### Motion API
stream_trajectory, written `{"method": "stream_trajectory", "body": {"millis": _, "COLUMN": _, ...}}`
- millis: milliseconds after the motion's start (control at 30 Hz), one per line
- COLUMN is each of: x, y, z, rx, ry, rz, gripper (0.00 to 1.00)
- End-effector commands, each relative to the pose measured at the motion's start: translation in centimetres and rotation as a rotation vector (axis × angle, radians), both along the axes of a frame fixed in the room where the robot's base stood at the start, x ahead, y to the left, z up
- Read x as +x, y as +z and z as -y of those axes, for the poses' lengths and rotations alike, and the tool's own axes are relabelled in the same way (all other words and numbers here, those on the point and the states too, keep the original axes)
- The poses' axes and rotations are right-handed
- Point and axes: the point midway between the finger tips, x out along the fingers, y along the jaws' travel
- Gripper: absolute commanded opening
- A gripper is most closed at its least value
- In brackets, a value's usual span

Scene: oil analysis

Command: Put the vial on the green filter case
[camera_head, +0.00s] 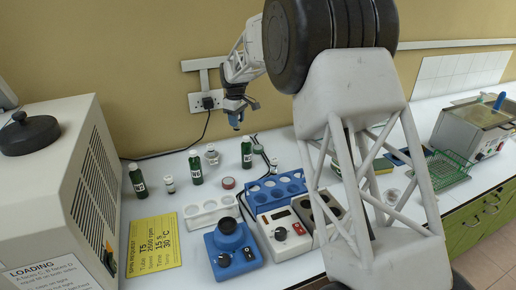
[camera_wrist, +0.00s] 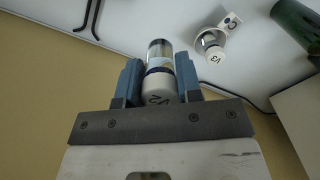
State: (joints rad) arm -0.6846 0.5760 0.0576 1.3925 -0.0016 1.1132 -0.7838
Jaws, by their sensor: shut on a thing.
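My gripper (camera_head: 237,116) is raised in front of the wall, above the back of the bench. In the wrist view my gripper (camera_wrist: 158,78) is shut on a clear vial (camera_wrist: 159,58) with a white, marked cap. The vial sits between the two blue fingers, its cap towards the palm. A box with a green and yellow edge (camera_head: 383,167) lies right of the bottles, partly hidden behind my arm. I cannot tell for sure whether it is the green filter case. The gripper is well to its left and higher.
Green bottles (camera_head: 195,168) and small vials stand at the back left. One vial (camera_wrist: 210,42) is near the gripper in the wrist view. A blue rack (camera_head: 276,190), a white rack (camera_head: 211,210) and a blue mixer (camera_head: 232,249) stand in front. A green wire rack (camera_head: 446,170) is right.

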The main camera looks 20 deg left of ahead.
Motion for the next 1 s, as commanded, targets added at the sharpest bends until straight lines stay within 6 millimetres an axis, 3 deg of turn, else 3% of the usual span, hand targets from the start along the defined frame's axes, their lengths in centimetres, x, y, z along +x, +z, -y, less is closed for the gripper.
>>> {"method": "stream_trajectory", "body": {"millis": 200, "x": 3.7, "y": 0.4, "z": 4.6, "rx": 0.0, "ry": -0.009, "rz": 0.001, "gripper": 0.09}}
{"method": "stream_trajectory", "body": {"millis": 400, "x": 5.1, "y": 0.5, "z": 6.6, "rx": 0.0, "ry": -0.011, "rz": 0.0, "gripper": 0.09}}
{"method": "stream_trajectory", "body": {"millis": 833, "x": 5.4, "y": 0.5, "z": 6.9, "rx": 0.0, "ry": -0.011, "rz": 0.001, "gripper": 0.09}}
{"method": "stream_trajectory", "body": {"millis": 1000, "x": 5.4, "y": -0.4, "z": 6.9, "rx": -0.001, "ry": -0.011, "rz": -0.001, "gripper": 0.09}}
